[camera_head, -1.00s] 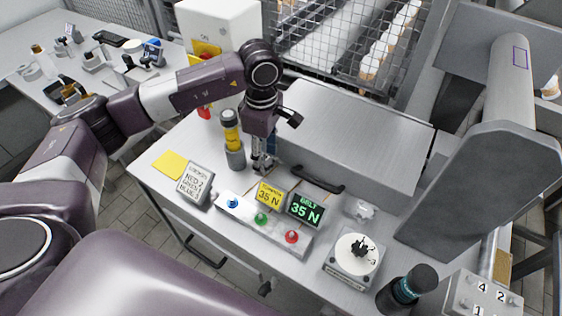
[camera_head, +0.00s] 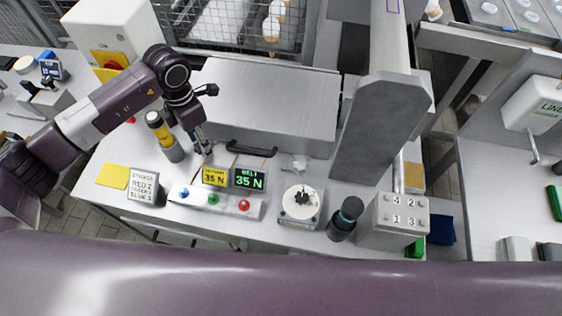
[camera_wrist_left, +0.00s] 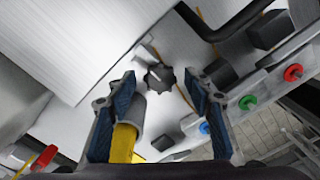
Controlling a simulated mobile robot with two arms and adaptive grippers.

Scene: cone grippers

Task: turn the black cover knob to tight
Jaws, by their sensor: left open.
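The black cover knob (camera_wrist_left: 160,77) is a small lobed knob on the light surface beside the cover's front edge. It shows in the left wrist view ahead of the fingertips, near the middle; in the head view the gripper hides it. My left gripper (camera_wrist_left: 162,88) is open and empty, with one blue-padded finger to each side of the knob in the picture. I cannot tell how far above the knob it is. In the head view my left gripper (camera_head: 206,151) points down in front of the metal cover (camera_head: 265,100). My right gripper is out of view.
A yellow-and-grey cylinder (camera_head: 160,130) stands close to the left gripper. A black handle (camera_head: 251,149) is to its right. A white dial with another black knob (camera_head: 302,201) is further right.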

